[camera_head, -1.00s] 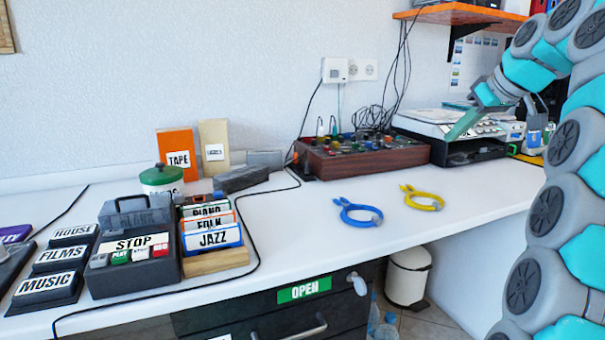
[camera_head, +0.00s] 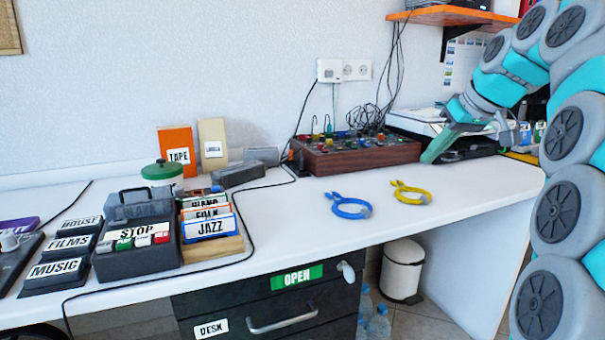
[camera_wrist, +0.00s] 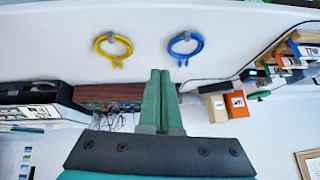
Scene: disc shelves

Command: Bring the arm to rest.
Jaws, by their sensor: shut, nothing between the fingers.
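My gripper (camera_head: 428,158) has green fingers that are pressed together with nothing between them. In the head view it hangs at the right, in front of the grey and white machine and near the right end of the wooden control box. In the wrist view the gripper (camera_wrist: 161,74) points up the picture, its closed fingers below the yellow ring tool (camera_wrist: 113,46) and the blue ring tool (camera_wrist: 185,45). My arm curves down along the right side of the head view.
The white desk (camera_head: 300,225) is clear around the blue tool (camera_head: 350,206) and yellow tool (camera_head: 411,193). The control box (camera_head: 355,155) and machine (camera_head: 415,122) stand behind. A STOP box (camera_head: 138,262) and JAZZ rack (camera_head: 212,254) are left. An orange shelf (camera_head: 462,16) hangs upper right.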

